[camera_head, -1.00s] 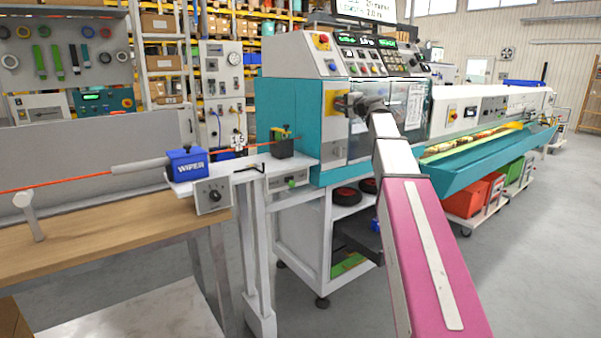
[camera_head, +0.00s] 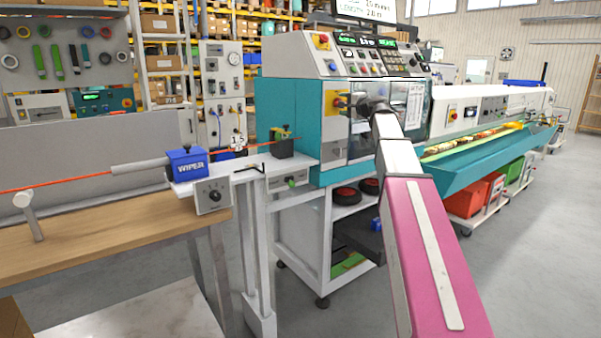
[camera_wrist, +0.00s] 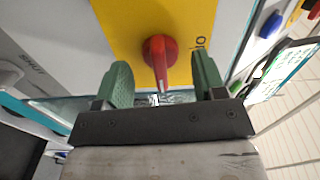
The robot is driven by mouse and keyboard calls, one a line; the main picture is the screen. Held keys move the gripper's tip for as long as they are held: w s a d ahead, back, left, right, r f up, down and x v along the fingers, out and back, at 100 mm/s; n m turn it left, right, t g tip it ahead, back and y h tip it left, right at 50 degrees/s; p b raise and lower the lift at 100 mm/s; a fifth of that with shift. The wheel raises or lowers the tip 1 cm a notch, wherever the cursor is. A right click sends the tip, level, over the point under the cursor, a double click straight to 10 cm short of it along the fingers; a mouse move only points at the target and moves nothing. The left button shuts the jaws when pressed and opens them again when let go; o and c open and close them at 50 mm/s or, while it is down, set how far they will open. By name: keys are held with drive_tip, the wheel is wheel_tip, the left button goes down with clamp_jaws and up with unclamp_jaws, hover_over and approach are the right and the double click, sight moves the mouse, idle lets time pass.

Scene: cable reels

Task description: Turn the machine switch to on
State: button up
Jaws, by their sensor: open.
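The machine switch is a red rotary knob (camera_wrist: 160,56) on a yellow plate (camera_wrist: 125,22) in the wrist view. Its grip points along the gap between my fingers, and part of a marking shows at the plate's right edge. My gripper (camera_wrist: 163,82) is open, one green finger on each side of the knob's lower end, apart from it. In the head view the yellow plate (camera_head: 332,101) is on the teal and white machine (camera_head: 290,115); the gripper is mostly hidden by my arm there, close in front of the machine face.
A control panel (camera_head: 365,57) with buttons and a red emergency button (camera_head: 323,38) lies above the plate. A teal trough (camera_head: 490,155) extends right. Grey floor is free at the right.

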drive_tip(key=v, duration=0.6)
drive_tip(key=shift+s, duration=0.15)
idle(0.3)
drive_tip(key=shift+d+f, duration=0.1)
drive_tip(key=s+a+f+n+g+h, duration=0.2)
drive_tip(key=s+f+g, duration=0.15)
drive_tip(key=f, duration=0.85)
drive_tip(key=s+a+f+n+g+h, duration=0.15)
drive_tip(key=s+f, duration=0.35)
drive_tip(key=f, duration=0.8)
drive_tip(key=s+a+f+n+g+h, duration=0.1)
drive_tip(key=s+a+f+n+g, duration=0.2)
drive_tip(key=f, duration=0.9)
drive_tip(key=s+d+f+n+g+h, duration=0.1)
drive_tip(key=s+d+f+g+h, duration=0.1)
drive_tip(key=s+f, duration=0.9)
drive_tip(key=s+d+f+n+g+h, duration=0.2)
drive_tip(key=s+f+g+h, duration=0.2)
drive_tip(key=s+f, duration=0.7)
drive_tip(key=shift+s+g, duration=0.3)
drive_tip(key=shift+s, duration=0.05)
drive_tip(key=shift+d+n, duration=0.15)
drive_tip(key=shift+n, duration=0.1)
